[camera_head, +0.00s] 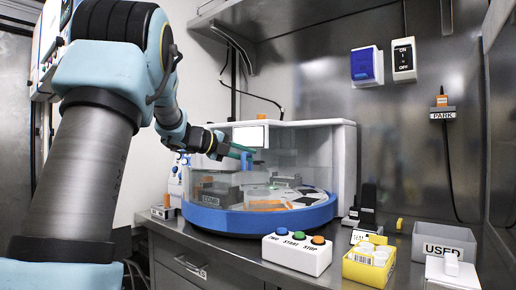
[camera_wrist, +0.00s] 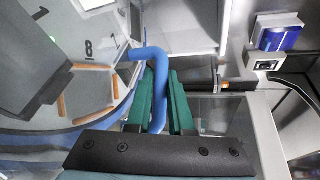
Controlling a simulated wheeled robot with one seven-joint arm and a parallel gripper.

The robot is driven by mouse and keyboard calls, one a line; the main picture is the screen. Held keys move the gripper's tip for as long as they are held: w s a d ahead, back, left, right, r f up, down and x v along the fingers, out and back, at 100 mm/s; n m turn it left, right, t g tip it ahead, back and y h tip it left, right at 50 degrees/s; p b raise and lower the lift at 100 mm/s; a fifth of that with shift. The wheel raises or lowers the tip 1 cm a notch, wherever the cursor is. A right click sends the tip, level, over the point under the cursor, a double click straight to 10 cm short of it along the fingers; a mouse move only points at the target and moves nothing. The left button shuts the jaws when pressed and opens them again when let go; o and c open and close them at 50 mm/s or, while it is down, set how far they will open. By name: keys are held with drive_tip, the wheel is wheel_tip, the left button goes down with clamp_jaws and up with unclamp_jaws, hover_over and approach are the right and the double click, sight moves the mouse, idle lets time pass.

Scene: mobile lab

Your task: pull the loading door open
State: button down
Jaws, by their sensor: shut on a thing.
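A round analyser with a blue base ring (camera_head: 262,222) and a clear curved front stands on the bench. The blue handle (camera_head: 247,163) of its loading door is at the front of the clear housing. My gripper (camera_head: 243,152) reaches it from the left. In the wrist view the bent blue handle (camera_wrist: 152,54) runs down between the green fingers of my gripper (camera_wrist: 160,95), which are shut on it. The door's clear panel is hard to make out, and I cannot tell how far it stands open. Numbered places show inside on the left of the wrist view.
A white box with coloured buttons (camera_head: 297,253), a yellow tray (camera_head: 369,267) of white-capped items and a grey USED bin (camera_head: 444,240) stand along the bench's front right. A shelf (camera_head: 290,38) overhangs the analyser. Wall switches (camera_head: 403,60) are at the back.

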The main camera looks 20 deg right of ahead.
drive_tip(key=w+a+m+g+p, duration=0.2)
drive_tip(key=a+g+p, duration=0.1)
drive_tip(key=w+a+m+g+p, duration=0.1)
drive_tip(key=w+a, duration=0.1)
drive_tip(key=shift+r+m+g+h+p, duration=0.15)
drive_tip(key=shift+m+g+h+p, duration=0.15)
drive_tip(key=shift+h+p, duration=0.1)
drive_tip(key=shift+w+a+m+g+p, duration=0.2)
drive_tip(key=shift+a+m+g+p, duration=0.1)
drive_tip(key=shift+a+g, duration=0.1)
drive_tip(key=shift+f, duration=0.2)
drive_tip(key=c, duration=0.8)
unclamp_jaws()
drive_tip(key=v, duration=1.1)
